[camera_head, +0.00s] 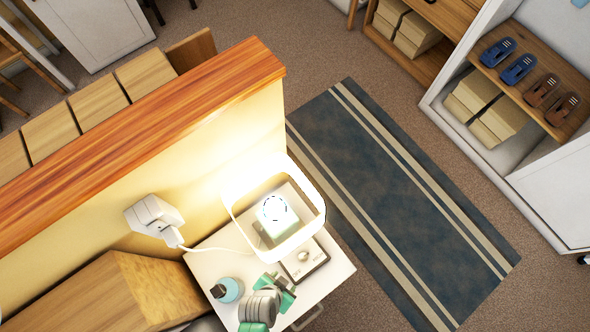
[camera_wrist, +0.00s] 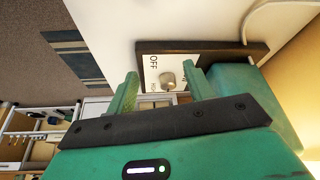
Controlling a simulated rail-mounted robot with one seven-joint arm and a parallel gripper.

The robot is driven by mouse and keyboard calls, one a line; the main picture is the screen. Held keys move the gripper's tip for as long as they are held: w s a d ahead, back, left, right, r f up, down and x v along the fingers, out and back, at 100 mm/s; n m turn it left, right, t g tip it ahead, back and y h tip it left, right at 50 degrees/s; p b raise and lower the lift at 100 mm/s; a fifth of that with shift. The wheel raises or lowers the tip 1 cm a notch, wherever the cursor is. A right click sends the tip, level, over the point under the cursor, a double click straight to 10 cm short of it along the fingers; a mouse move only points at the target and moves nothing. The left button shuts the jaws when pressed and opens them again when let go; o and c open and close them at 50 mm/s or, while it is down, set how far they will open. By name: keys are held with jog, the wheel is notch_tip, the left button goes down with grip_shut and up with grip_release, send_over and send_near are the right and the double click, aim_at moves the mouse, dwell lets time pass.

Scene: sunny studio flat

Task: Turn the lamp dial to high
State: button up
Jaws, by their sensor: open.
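The lamp (camera_head: 311,233) stands on the white bedside table, lit, its bulb glowing inside a square white shade. Its dial plate (camera_head: 313,267) lies beside it on the tabletop, white with a dark border, with a small pale knob (camera_head: 303,256). In the wrist view the metallic knob (camera_wrist: 166,78) shows between the fingertips, with the word OFF beside it; other lettering is partly hidden. I cannot tell where the knob points. My green gripper (camera_head: 288,281) is open near the plate's front edge. In the wrist view its fingers (camera_wrist: 164,90) are apart on either side of the knob, holding nothing.
A turquoise round item (camera_head: 228,290) stands on the table (camera_head: 335,271) left of my gripper. A white plug (camera_head: 155,217) with a cable is at the yellow wall. A blue rug (camera_head: 400,190) and open floor lie to the right, with shelving (camera_head: 535,80) beyond.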

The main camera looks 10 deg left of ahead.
jog(key=s, duration=0.1)
jog(key=s+a, duration=0.1)
jog(key=s, duration=0.1)
jog(key=shift+s+a, duration=0.4)
